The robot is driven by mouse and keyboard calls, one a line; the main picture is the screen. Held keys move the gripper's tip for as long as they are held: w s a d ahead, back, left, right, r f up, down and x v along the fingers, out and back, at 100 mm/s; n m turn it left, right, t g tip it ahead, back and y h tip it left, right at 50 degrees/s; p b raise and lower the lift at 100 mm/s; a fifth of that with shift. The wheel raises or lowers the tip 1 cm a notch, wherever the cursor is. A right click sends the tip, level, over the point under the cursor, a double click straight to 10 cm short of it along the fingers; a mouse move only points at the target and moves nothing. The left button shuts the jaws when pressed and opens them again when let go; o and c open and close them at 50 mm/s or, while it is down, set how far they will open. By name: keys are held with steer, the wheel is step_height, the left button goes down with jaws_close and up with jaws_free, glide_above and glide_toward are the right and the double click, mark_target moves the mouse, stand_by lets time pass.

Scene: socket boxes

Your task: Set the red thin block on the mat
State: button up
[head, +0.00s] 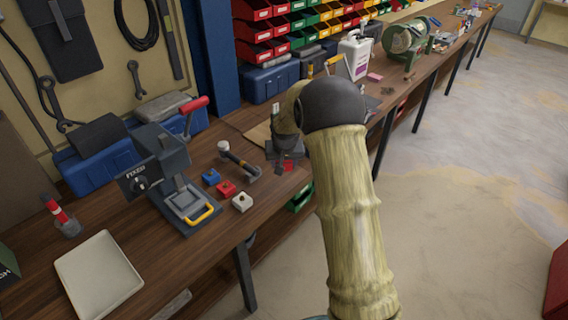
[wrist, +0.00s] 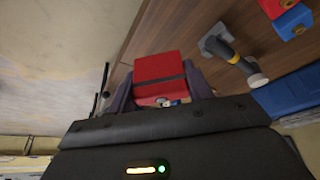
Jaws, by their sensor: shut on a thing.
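My gripper (head: 285,161) is shut on a red block (head: 288,166) near the bench's front edge. In the wrist view the red block (wrist: 158,68) sits between the two dark fingers of my gripper (wrist: 160,88), with a dark band across it. Whether its underside touches the bench is hard to tell. A tan flat sheet (head: 257,133), which may be the mat, lies on the bench just behind my gripper and is partly hidden by it. A pale flat tray-like piece (head: 98,277) lies at the near left.
A hammer (head: 240,164) lies left of my gripper. Small blue (head: 211,177), red (head: 226,188) and white (head: 242,202) blocks stand nearby. A grey press-like device (head: 175,185) with a yellow handle is further left. Blue boxes and coloured bins line the back.

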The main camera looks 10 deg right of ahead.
steer(key=s+f+n+p, duration=0.1)
steer(key=s+f+p, duration=0.1)
steer(key=s+f, duration=0.3)
steer(key=s+f+p, duration=0.1)
steer(key=s+f, duration=0.4)
steer(key=s, duration=0.7)
steer(key=shift+a+f+n+y+p, duration=0.15)
steer(key=shift+a+n+y+p, duration=0.15)
steer(key=shift+n+p, duration=0.1)
steer(key=shift+d, duration=0.1)
